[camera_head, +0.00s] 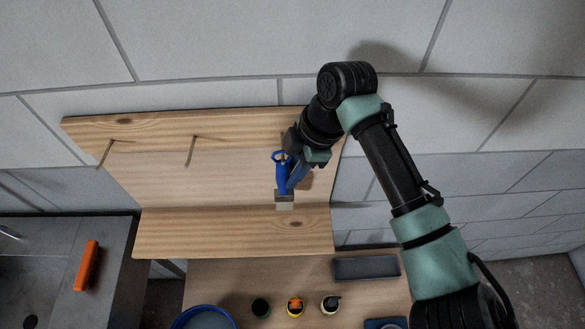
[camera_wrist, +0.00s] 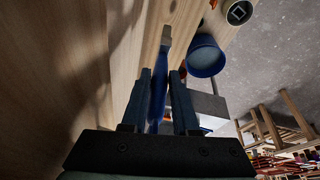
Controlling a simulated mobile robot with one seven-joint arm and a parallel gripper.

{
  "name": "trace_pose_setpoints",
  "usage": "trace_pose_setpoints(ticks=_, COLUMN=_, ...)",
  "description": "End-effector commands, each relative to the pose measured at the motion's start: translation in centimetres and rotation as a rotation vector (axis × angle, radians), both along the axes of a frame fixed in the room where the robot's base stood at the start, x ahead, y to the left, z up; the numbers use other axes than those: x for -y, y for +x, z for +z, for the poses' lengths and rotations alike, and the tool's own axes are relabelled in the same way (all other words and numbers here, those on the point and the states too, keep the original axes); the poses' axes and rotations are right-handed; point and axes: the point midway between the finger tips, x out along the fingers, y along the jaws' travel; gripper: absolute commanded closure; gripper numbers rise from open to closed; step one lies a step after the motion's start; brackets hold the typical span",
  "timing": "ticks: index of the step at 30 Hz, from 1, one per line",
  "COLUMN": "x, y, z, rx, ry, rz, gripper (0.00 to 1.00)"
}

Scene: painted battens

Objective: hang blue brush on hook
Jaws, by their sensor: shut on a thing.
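The blue brush (camera_head: 282,180) hangs upright in front of the wooden board (camera_head: 235,182), its ring at the top and pale bristles at the bottom. My gripper (camera_head: 292,177) is shut on its handle from the right. In the wrist view the brush (camera_wrist: 157,92) lies between the two fingers of my gripper (camera_wrist: 160,80), bristles pointing away. Two thin hooks stick out of the upper batten: a left hook (camera_head: 106,152) and a middle hook (camera_head: 191,151), both empty. Something brown shows at the brush's ring; I cannot tell whether it is a hook through it.
An orange object (camera_head: 87,265) lies on the sink counter (camera_head: 110,270) at left. The board left of my gripper is clear.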

Motion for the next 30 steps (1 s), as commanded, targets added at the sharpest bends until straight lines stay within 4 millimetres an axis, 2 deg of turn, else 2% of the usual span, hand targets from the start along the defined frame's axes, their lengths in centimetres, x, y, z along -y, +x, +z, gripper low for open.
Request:
trace_pose_setpoints(ticks=12, x=-0.01, y=0.0, z=0.01, rx=0.0, ry=0.0, rz=0.0, gripper=1.0)
trace_pose_setpoints(ticks=13, x=-0.01, y=0.0, z=0.01, rx=0.0, ry=0.0, rz=0.0, gripper=0.69)
trace_pose_setpoints(ticks=18, x=-0.01, y=0.0, z=0.01, rx=0.0, ry=0.0, rz=0.0, gripper=0.38)
trace_pose_setpoints(ticks=25, x=0.0, y=-0.02, z=-0.02, rx=0.0, ry=0.0, rz=0.0, gripper=0.35)
trace_pose_setpoints(ticks=30, x=0.0, y=-0.01, z=-0.02, rx=0.0, ry=0.0, rz=0.0, gripper=0.07)
